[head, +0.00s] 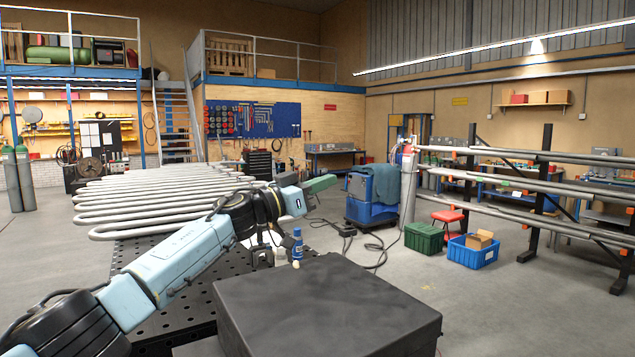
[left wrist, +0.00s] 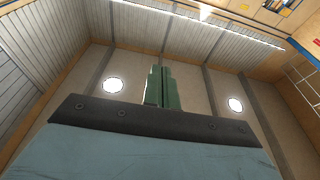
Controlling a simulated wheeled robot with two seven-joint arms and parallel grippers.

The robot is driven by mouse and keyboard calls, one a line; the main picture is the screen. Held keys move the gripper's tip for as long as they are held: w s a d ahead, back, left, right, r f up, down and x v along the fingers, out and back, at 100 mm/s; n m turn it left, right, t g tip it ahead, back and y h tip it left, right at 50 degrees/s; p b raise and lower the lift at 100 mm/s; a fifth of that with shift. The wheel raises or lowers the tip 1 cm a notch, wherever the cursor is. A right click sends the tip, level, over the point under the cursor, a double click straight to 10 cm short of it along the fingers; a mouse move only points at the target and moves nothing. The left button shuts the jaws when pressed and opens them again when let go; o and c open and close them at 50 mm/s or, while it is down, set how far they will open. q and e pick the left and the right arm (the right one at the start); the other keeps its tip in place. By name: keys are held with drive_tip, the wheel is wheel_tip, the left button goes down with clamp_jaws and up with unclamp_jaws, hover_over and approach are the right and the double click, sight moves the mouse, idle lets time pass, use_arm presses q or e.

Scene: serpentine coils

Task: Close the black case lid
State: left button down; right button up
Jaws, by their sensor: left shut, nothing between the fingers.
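The black case (head: 330,300) stands at the bottom centre of the head view, on or by the dark perforated table. Its broad top lies flat and no opening shows; its near edge is cut off by the frame. My left gripper (head: 322,184), with green fingers, is raised above and beyond the case, apart from it, pointing right. Its fingers are together and empty; they also show in the left wrist view (left wrist: 163,88) against the wall and ceiling. The case is not in the left wrist view. My right gripper is not in view.
Grey serpentine coils (head: 150,195) lie on the perforated table (head: 150,258) behind my left arm. A blue bottle (head: 297,245) and small items stand just behind the case. A green crate (head: 424,238), a blue bin (head: 473,252) and a pipe rack (head: 540,190) are on the right. Open floor lies between.

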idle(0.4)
use_arm(q)
drive_tip(key=s+a+r+b, duration=0.1)
drive_tip(key=s+a+r, duration=0.1)
drive_tip(key=r, duration=0.3)
drive_tip(key=s+a+r+b, duration=0.1)
drive_tip(key=s+a+r, duration=0.1)
drive_tip(key=r, duration=0.4)
drive_tip(key=shift+a, duration=0.9)
